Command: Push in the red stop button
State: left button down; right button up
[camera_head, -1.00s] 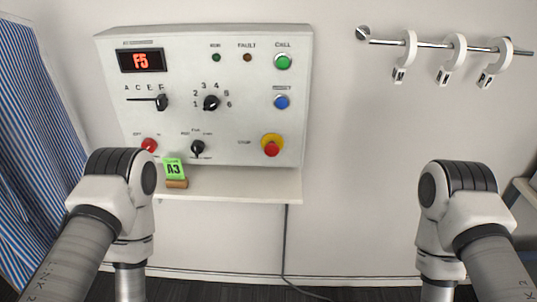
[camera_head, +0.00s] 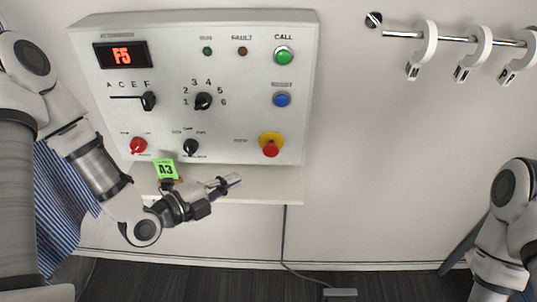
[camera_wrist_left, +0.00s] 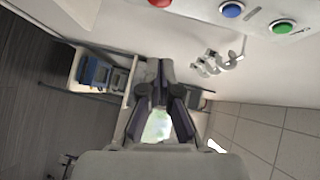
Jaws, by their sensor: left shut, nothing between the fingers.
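The red stop button (camera_head: 270,150) sits on a yellow collar at the lower right of the white control panel (camera_head: 240,120). In the left wrist view, a red part of the stop button (camera_wrist_left: 158,3) shows at the top edge. My left gripper (camera_head: 232,181) is shut and empty, below and to the left of the button and apart from it, in front of the ledge. Its dark fingers (camera_wrist_left: 160,66) meet at the tips in the left wrist view. My right arm is at the right edge, and its gripper does not show.
A blue button (camera_head: 282,99) and a green call button (camera_head: 283,56) are above the stop button. A green A3 card (camera_head: 166,169) stands on the ledge (camera_head: 270,185), close to my left wrist. A rail (camera_head: 455,39) with white hooks is at upper right.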

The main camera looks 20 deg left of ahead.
pick_arm(q)
jog(key=b, duration=0.3)
send_near(277, 152)
jog(key=d+r+x, duration=0.1)
jog(key=x, duration=0.4)
jog(key=shift+w+a+f, duration=0.25)
jog(key=shift+a+f, duration=0.3)
jog(key=shift+f, duration=0.1)
jog(key=shift+d, duration=0.15)
